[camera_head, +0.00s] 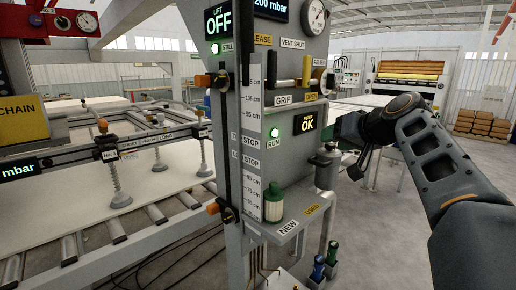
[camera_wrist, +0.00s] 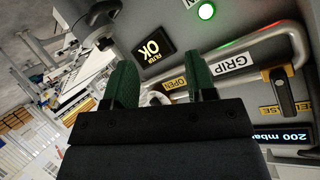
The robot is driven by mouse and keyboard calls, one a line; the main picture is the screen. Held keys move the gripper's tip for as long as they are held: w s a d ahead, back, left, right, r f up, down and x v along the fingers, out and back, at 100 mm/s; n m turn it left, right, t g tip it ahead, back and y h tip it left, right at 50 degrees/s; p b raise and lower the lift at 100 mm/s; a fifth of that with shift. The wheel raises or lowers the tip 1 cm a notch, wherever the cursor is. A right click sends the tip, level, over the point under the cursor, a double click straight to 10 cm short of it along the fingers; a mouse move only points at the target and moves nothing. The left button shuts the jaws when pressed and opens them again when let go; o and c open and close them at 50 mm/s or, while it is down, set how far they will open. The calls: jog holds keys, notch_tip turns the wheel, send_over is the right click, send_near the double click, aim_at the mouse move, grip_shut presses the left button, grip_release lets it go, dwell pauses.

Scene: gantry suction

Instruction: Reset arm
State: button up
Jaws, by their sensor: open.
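My arm reaches in from the right in the head view. My gripper (camera_head: 347,128) is beside the right edge of the grey control column (camera_head: 257,120), partly hidden by the wrist. In the wrist view my gripper (camera_wrist: 162,75) shows two green fingers spread apart, with nothing between them. The column face lies beyond them, with the "FILTER OK" display (camera_wrist: 154,46) and the "GRIP" label (camera_wrist: 229,64) in sight. I cannot tell whether the fingers touch anything.
A grey canister (camera_head: 326,167) hangs at the column's right side, close below my gripper. A white-and-green cartridge (camera_head: 274,203) stands on the shelf marked "NEW" and "USED". A bent handle pipe (camera_wrist: 285,35) juts from the panel. A roller conveyor with panels (camera_head: 150,190) fills the left.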

jog(key=s+f+m+g+h+p, duration=0.25)
jog(key=s+f, duration=0.25)
jog(key=f, duration=0.4)
jog(key=s+a+f+n+g+h+p, duration=0.1)
jog(key=s+a+f+g+p, duration=0.1)
jog(key=s+p, duration=0.4)
jog(key=s+a+f+n+g+h+p, duration=0.1)
jog(key=s+f+p, duration=0.4)
jog(key=s, duration=0.6)
jog(key=shift+a+f+n+g+h+p, duration=0.15)
jog(key=shift+a+n+g+h+p, duration=0.35)
jog(key=shift+g, duration=0.45)
jog(key=shift+s+d, duration=0.1)
